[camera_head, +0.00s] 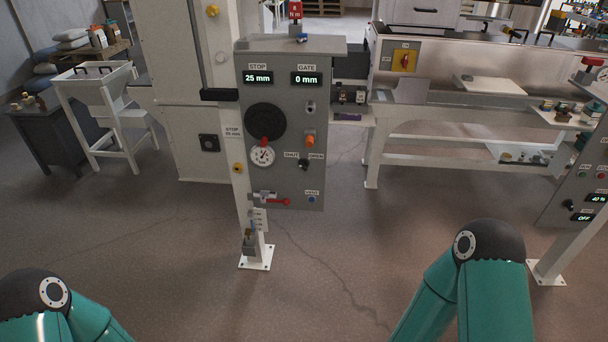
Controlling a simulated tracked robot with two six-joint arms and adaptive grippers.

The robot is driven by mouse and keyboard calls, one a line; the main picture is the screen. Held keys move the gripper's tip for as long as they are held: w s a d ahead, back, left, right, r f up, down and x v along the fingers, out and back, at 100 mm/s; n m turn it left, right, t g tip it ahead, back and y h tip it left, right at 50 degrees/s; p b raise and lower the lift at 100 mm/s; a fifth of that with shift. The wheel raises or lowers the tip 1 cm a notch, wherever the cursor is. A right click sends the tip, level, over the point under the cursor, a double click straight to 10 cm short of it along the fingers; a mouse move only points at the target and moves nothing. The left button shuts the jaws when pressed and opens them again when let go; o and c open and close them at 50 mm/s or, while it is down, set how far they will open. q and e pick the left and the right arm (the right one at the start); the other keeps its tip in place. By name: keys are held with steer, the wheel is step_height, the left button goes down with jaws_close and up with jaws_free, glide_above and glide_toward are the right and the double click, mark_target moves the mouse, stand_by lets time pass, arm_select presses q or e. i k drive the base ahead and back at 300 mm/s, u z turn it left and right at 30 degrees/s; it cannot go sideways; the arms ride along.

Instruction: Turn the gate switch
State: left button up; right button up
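The gate switch (304,163) is a small dark knob on the grey control panel (285,185). It sits between a SHUT label on its left and an OPEN label on its right. Its exact pointing direction is too small to tell. At the panel's top, the STOP display (257,78) reads 25 mm and the GATE display (306,79) reads 0 mm. Teal links of my two arms show at the bottom left and bottom right, well apart from the panel. Neither gripper is in view.
The panel also carries a round gauge (262,156), an orange knob (310,141), a red-handled valve (277,201) and a blue button (311,199). A white post stands on a floor plate (257,257). Another panel (583,195) stands at right. The floor before me is clear.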

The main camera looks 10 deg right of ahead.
mark_target(303, 163)
steer(key=u, duration=0.2)
steer(key=i, duration=1.05)
steer(key=u, duration=0.4)
